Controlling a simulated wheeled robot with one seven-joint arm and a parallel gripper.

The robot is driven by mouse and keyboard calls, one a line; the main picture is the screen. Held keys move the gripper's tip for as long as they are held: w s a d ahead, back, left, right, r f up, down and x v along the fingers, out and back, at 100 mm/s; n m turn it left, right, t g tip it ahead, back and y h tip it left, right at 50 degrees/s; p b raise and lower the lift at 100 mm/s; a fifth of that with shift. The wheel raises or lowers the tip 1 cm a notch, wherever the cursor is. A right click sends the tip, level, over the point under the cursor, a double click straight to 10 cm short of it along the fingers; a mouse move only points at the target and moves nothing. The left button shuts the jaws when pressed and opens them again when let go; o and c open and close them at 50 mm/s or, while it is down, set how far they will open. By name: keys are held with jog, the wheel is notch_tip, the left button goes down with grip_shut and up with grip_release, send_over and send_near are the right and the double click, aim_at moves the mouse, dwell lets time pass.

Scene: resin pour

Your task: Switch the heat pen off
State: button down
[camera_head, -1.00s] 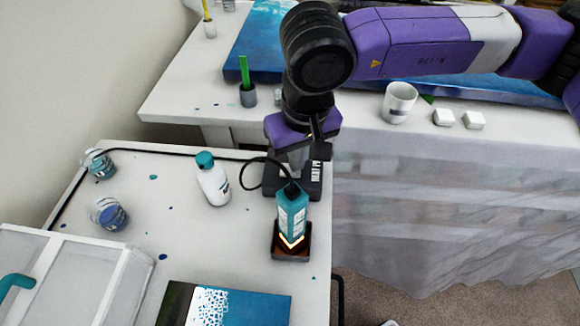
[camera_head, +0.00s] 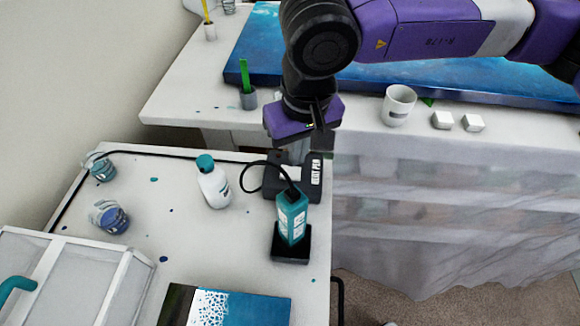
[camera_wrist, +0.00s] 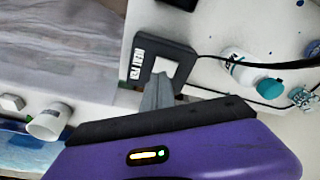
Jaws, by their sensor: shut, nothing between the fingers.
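The teal heat pen (camera_head: 291,218) stands upright in its dark stand (camera_head: 291,252) near the side table's right edge. No glow shows at its lower end. Its black box, labelled HEAT PEN (camera_head: 315,175), lies behind it, joined by a black cable. The box also shows in the wrist view (camera_wrist: 135,72), with a pale switch plate (camera_wrist: 166,67) on top. My gripper (camera_head: 298,154) is shut and empty, just above the box. In the wrist view its closed fingertips (camera_wrist: 158,78) overlap the switch plate's edge; they look apart from it.
A white bottle with a teal cap (camera_head: 213,185) stands left of the box. Two jars (camera_head: 109,217) are farther left. A painted panel (camera_head: 235,308) lies at the front. A white mug (camera_head: 398,105) stands on the back table. The side table's middle is clear.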

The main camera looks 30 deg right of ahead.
aim_at(297, 174)
jog(key=shift+r+p, duration=0.55)
jog(key=shift+r, duration=1.35)
